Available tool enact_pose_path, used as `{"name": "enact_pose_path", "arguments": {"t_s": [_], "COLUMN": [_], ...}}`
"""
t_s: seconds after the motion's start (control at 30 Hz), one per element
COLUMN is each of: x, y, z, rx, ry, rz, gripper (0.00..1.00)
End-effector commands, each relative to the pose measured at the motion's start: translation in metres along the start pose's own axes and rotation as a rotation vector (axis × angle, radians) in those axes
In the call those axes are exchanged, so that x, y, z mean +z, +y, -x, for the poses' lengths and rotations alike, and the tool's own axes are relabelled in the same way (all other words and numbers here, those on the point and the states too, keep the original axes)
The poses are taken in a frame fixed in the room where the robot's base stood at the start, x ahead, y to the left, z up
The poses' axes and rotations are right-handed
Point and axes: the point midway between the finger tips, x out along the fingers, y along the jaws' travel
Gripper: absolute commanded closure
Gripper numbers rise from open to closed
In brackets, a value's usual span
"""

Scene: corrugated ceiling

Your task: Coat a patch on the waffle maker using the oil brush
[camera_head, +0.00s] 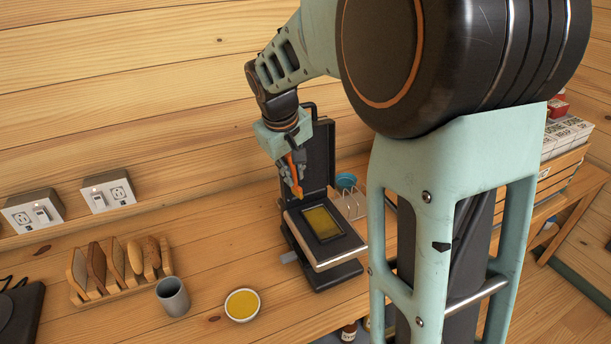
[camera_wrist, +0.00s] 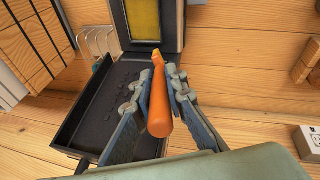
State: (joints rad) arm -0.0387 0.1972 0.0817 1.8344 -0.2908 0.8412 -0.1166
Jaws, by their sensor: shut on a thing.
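The waffle maker (camera_head: 345,249) stands open on the wooden counter, its dark lid upright at the back. A yellow oily patch (camera_head: 322,223) covers part of its lower plate, and it also shows in the wrist view (camera_wrist: 146,18). My gripper (camera_head: 295,178) is shut on the orange handle of the oil brush (camera_wrist: 159,100). The brush tip points down toward the plate's back edge and appears to be above it; contact cannot be told. A white bowl of yellow oil (camera_head: 242,305) sits on the counter to the left of the waffle maker.
A grey cup (camera_head: 172,296) and a wooden rack with bread slices (camera_head: 120,285) stand left of the bowl. A wire rack (camera_head: 352,203) and a blue bowl (camera_head: 345,181) are right of the waffle maker. Wall outlets (camera_head: 107,193) are behind. The counter's front edge lies close to the bowl.

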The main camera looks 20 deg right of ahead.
Motion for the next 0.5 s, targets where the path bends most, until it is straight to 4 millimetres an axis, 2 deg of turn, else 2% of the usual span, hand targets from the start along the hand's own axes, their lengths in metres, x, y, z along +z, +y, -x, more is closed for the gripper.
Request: {"name": "enact_pose_path", "arguments": {"t_s": [0.2, 0.5], "x": [-0.004, -0.004], "y": [0.004, 0.004], "z": [0.018, 0.019], "rx": [0.0, 0.0], "ry": [0.001, 0.0], "rz": [0.0, 0.0], "gripper": [1.0, 1.0]}}
